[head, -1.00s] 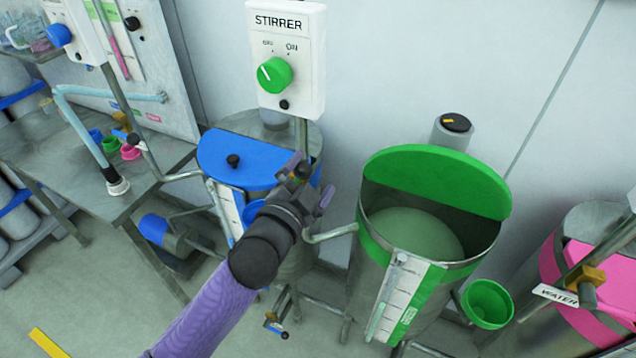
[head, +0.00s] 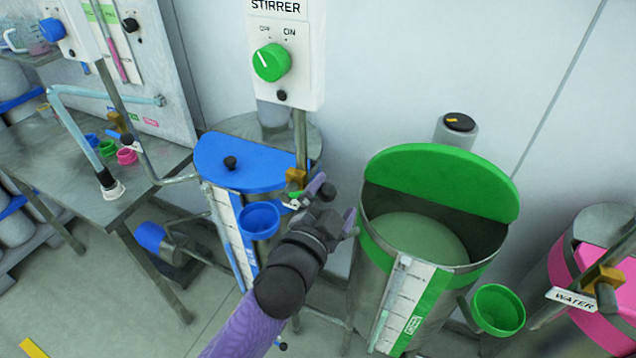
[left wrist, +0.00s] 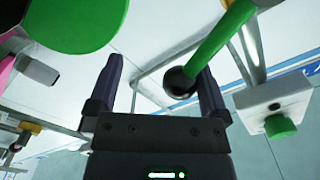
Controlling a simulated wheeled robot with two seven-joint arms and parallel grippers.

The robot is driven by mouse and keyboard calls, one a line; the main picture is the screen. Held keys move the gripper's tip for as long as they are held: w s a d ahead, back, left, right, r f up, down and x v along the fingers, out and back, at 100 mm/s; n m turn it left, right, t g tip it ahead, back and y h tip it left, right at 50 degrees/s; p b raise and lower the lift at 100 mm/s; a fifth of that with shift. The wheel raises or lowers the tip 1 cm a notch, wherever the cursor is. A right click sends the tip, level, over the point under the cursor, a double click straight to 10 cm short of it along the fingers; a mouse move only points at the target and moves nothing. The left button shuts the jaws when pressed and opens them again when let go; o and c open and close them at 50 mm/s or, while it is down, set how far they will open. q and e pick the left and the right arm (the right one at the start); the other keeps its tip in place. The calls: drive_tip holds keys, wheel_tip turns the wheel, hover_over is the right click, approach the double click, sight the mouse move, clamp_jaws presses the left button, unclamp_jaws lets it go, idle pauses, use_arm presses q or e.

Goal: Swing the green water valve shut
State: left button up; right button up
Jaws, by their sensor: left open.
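The green water valve's brass body (head: 296,177) sits on the upright pipe below the stirrer box in the head view; my gripper hides most of its handle. In the left wrist view a green lever (left wrist: 222,35) comes in from the top and ends in a black ball (left wrist: 180,82). My left gripper (head: 335,198) is open beside the valve, between the blue and green drums. In the left wrist view the ball lies between the spread fingers (left wrist: 158,72), closer to the right finger. Whether it touches that finger cannot be told. My right gripper is not in view.
The green drum (head: 440,235) stands right of my gripper, the blue drum (head: 240,165) left of it. The stirrer box (head: 283,85) with a green knob (head: 271,62) hangs above. A blue cup (head: 260,221) is close to my left wrist. Another valve labelled WATER (head: 575,299) is at far right.

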use_arm(q)
drive_tip(key=f+b, duration=0.2)
drive_tip(key=f, duration=0.1)
drive_tip(key=f+b, duration=0.1)
drive_tip(key=shift+s+d+f, duration=0.2)
drive_tip(key=shift+d, duration=0.1)
drive_tip(key=a+r+p+v, duration=0.1)
drive_tip(key=p+v, duration=0.2)
drive_tip(key=v, duration=0.6)
drive_tip(key=shift+w+p, duration=0.25)
drive_tip(key=shift+p, duration=0.15)
drive_tip(key=shift+r, duration=0.15)
